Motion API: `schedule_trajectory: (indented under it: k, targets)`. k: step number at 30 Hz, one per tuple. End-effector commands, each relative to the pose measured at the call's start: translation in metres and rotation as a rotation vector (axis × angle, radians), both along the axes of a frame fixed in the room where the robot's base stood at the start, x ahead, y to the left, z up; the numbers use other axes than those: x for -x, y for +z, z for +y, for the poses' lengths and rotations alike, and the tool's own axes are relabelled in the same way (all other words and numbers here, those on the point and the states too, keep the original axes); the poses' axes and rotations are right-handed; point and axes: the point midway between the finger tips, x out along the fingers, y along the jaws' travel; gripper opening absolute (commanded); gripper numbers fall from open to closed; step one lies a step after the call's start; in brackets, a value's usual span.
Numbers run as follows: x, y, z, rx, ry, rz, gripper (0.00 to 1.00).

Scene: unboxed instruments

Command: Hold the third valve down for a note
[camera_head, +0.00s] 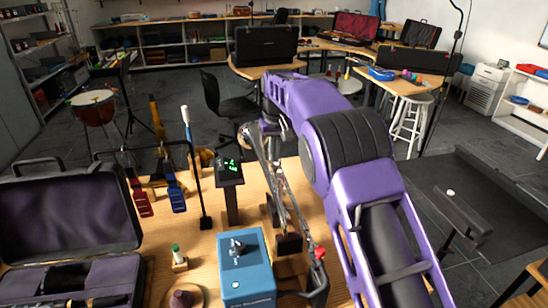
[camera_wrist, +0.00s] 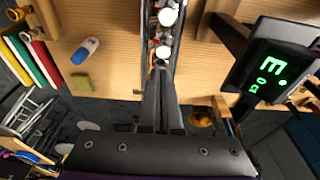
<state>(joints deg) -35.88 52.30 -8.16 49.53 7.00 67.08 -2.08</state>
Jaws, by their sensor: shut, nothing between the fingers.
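A silver valved instrument, seen as a trumpet (camera_head: 284,193), stands tilted over the bench, partly hidden by my purple arm. In the wrist view its tubing and white-topped valve caps show at the top centre: one cap (camera_wrist: 168,16) farther up and another (camera_wrist: 163,52) just beyond my fingertips. My gripper (camera_wrist: 161,72) is shut and empty, its dark fingers together with the tips at or very near the lower cap. I cannot tell whether they touch it or whether it is pressed. In the head view the fingers are hard to make out against the instrument.
A black display (camera_head: 230,171) with green characters stands left of the instrument and shows close by in the wrist view (camera_wrist: 272,68). A blue box (camera_head: 246,268) with a switch sits in front. An open case (camera_head: 68,218) lies at left. A blue-and-white object (camera_wrist: 85,50) lies on the wood.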

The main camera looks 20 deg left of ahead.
Motion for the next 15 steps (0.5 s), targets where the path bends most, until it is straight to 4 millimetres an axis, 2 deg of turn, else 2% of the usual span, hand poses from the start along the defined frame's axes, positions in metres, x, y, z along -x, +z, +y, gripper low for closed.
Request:
schedule_trajectory:
  k: [7,15]
  targets:
    - [0.000,0.004,0.000,0.001,0.000,0.002,0.00]
    - [0.000,0.030,0.000,0.000,0.000,0.001,0.00]
